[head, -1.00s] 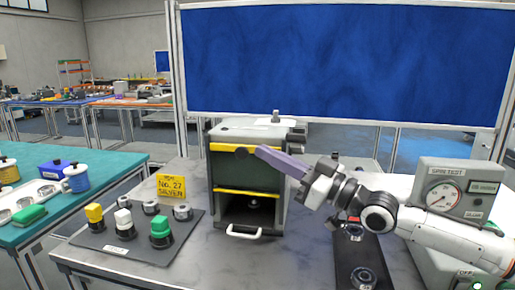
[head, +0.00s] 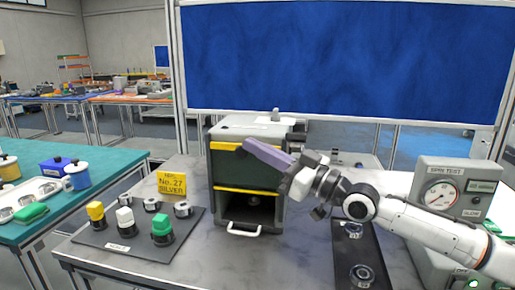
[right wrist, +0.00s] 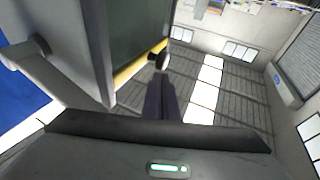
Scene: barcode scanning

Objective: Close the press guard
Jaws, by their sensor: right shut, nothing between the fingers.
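The press (head: 285,152) is a grey box on the table. Its guard (head: 225,167) is a dark green panel with yellow strips at its upper and lower edges. The guard covers the upper front; below it the dark opening (head: 250,207) is uncovered. My right gripper (head: 248,146) is shut and empty, its purple fingers lying across the guard's upper strip. In the right wrist view the fingertips are at a dark round knob (right wrist: 158,57) beside a yellow strip (right wrist: 140,66); I cannot tell whether they touch. My left gripper is out of view.
A white handle (head: 244,231) sticks out at the press's base. A dark mat (head: 120,246) with colored-topped parts and a yellow sign (head: 171,185) stand to the left. A gauge box (head: 456,188) and a black plate (head: 348,262) are to the right.

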